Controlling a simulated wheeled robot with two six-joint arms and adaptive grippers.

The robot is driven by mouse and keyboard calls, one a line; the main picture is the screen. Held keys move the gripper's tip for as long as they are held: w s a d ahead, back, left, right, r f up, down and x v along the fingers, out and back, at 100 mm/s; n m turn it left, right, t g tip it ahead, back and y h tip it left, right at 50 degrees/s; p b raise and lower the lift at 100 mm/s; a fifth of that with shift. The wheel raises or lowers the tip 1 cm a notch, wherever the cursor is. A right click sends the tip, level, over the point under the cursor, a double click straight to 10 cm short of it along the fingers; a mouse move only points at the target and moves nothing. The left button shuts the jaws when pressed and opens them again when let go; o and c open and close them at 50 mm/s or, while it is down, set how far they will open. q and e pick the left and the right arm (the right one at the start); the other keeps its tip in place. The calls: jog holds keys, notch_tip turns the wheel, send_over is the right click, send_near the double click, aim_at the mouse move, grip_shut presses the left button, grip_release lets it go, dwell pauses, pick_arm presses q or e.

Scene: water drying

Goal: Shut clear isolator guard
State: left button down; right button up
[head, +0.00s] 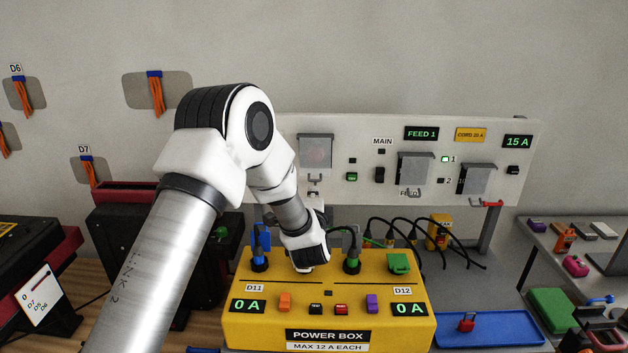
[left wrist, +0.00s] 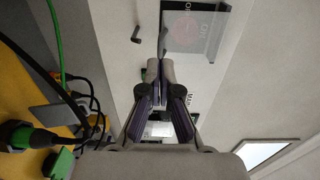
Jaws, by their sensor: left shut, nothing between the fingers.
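The clear isolator guard (head: 316,152) is a grey see-through plate at the left end of the white panel, with something reddish behind it. In the left wrist view the clear guard (left wrist: 193,32) lies just beyond my fingertips, with ON and OFF lettering beside it. I cannot tell whether it sits fully flush. My left gripper (head: 315,196) is just below the guard in the head view, partly hidden by my wrist. In the left wrist view its fingers (left wrist: 160,68) are together and empty. Whether they touch the guard is unclear. My right gripper is not in view.
The yellow power box (head: 330,335) stands below my wrist, with a blue plug (head: 260,250) and a green plug (head: 351,255) upright on it. Black cables (head: 400,225) arch to its right. Other guarded switches (head: 415,168) line the panel. A blue tray (head: 510,325) lies right.

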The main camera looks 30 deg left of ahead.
aim_at(314, 181)
pick_arm(q)
jog(key=p+x, duration=0.1)
jog(key=x, duration=0.3)
jog(key=shift+w+a, duration=0.1)
jog(key=w+t+b, duration=0.1)
jog(key=b, duration=0.2)
jog(key=w+a+f+t+y+b, duration=0.1)
jog(key=b, duration=0.1)
jog(key=shift+w+a+f+t+b, duration=0.1)
jog(key=shift+a+f+t+b, duration=0.1)
jog(key=shift+t+b, duration=0.15)
jog(key=shift+f+y, duration=0.1)
jog(key=shift+y, duration=0.2)
